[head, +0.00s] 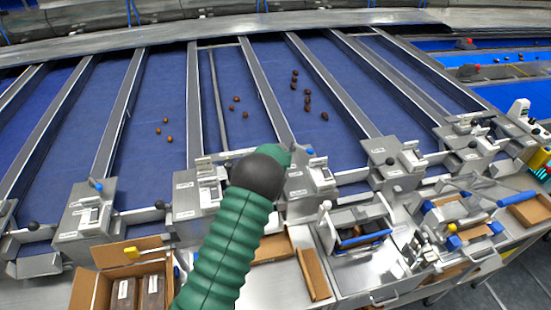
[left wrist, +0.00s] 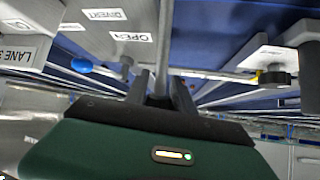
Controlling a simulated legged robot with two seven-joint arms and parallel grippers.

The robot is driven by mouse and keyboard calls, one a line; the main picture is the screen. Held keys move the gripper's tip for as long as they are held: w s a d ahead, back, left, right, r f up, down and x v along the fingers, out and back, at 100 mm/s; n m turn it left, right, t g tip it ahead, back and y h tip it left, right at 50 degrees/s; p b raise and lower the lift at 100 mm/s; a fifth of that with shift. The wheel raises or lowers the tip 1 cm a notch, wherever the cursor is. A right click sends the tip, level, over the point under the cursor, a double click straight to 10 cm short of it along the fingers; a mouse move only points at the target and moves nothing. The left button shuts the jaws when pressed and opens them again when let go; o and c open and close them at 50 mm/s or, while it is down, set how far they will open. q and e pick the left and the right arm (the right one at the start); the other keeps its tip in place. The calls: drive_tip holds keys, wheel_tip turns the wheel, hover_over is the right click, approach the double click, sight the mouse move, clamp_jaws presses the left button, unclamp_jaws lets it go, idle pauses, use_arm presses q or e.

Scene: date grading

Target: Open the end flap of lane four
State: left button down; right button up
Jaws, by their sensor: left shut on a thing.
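My left arm's green sleeve and dark wrist (head: 262,168) rise from the bottom centre in the head view and hide the gripper's fingers there. In the left wrist view my left gripper (left wrist: 162,82) is shut on a thin grey upright lever (left wrist: 163,35). A grey housing beside it carries the words DIVERT and OPEN (left wrist: 132,37). A LANE 3 label (left wrist: 18,54) shows at the left edge. Lane-end housings (head: 308,182) stand along the belt ends. The lane four number and its flap cannot be made out. My right gripper is not in view.
Blue lanes (head: 160,85) with grey dividers hold several brown dates. Black-knobbed handles (head: 160,205) sit at the lane ends. A cardboard box (head: 95,290) stands front left. A metal tray (head: 355,240) and blue-handled trays (head: 455,215) lie on the right.

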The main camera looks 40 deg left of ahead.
use_arm(q)
wheel_tip(320, 180, down, 2)
drive_tip(key=shift+f, duration=0.2)
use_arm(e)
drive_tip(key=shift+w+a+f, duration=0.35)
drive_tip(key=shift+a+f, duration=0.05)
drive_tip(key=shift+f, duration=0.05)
use_arm(q)
drive_tip(key=shift+r, duration=0.2)
drive_tip(key=c, duration=1.5)
unclamp_jaws()
drive_tip(key=shift+w+r, duration=0.1)
drive_tip(key=shift+r, duration=0.1)
drive_tip(key=o, duration=0.4)
drive_tip(key=shift+d+r, duration=0.1)
drive_tip(key=shift+o, duration=0.2)
drive_tip(key=shift+r, duration=0.1)
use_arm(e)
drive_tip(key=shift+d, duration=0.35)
